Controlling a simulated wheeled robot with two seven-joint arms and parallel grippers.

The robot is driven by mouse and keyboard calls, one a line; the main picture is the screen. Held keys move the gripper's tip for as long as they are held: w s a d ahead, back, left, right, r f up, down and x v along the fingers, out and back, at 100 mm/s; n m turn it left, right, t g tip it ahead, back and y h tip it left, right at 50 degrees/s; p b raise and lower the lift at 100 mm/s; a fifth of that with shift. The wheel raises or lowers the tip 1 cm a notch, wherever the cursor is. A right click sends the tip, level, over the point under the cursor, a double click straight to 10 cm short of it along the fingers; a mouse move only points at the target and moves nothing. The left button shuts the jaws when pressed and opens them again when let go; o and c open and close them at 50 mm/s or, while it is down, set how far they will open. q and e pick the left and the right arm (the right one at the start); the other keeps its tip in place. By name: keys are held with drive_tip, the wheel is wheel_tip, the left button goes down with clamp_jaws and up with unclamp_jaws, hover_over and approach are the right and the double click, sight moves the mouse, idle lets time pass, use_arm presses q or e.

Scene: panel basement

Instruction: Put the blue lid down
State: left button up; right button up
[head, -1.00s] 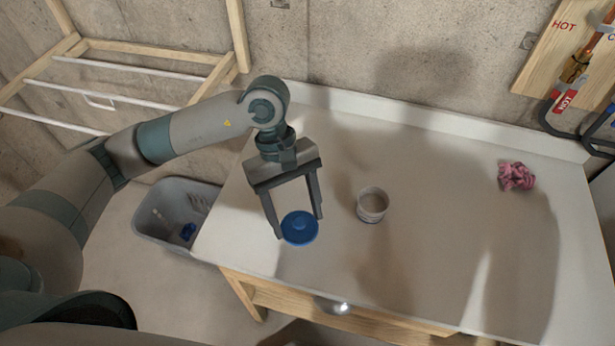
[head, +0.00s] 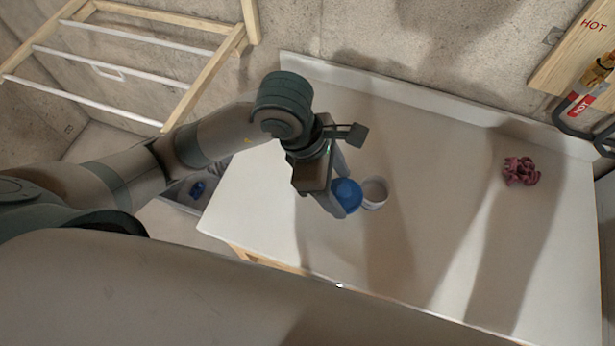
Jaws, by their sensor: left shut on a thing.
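The blue lid (head: 347,195) is a round disc between the fingers of my left gripper (head: 340,192), just left of the jar in the head view. My left gripper is shut on the lid, and its body hides part of the fingers. A small open white jar (head: 375,194) stands upright on the white tabletop (head: 450,200), right beside the lid. I cannot tell whether the lid touches the jar or the tabletop. My right gripper is not in view.
A crumpled pink cloth (head: 521,171) lies on the right of the table. A grey bin (head: 180,192) is on the floor to the left. The table between jar and cloth is clear.

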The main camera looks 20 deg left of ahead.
use_arm(q)
drive_tip(key=w+a+f+b, duration=0.1)
drive_tip(key=w+a+f, duration=0.1)
drive_tip(key=a, duration=0.1)
drive_tip(key=w+a+f+b, duration=0.2)
drive_tip(key=a, duration=0.1)
drive_tip(key=w+a+f+b, duration=0.1)
drive_tip(key=w+a+f, duration=0.1)
drive_tip(key=a, duration=0.1)
drive_tip(key=shift+f, duration=0.4)
drive_tip(key=shift+w+a+f+b, duration=0.1)
drive_tip(key=shift+w+a+b, duration=0.2)
drive_tip(key=shift+a, duration=0.05)
drive_tip(key=shift+f, duration=0.1)
drive_tip(key=shift+f+b, duration=1)
drive_tip(key=shift+f, duration=0.95)
drive_tip(key=shift+f+b, duration=0.3)
drive_tip(key=shift+b, duration=0.1)
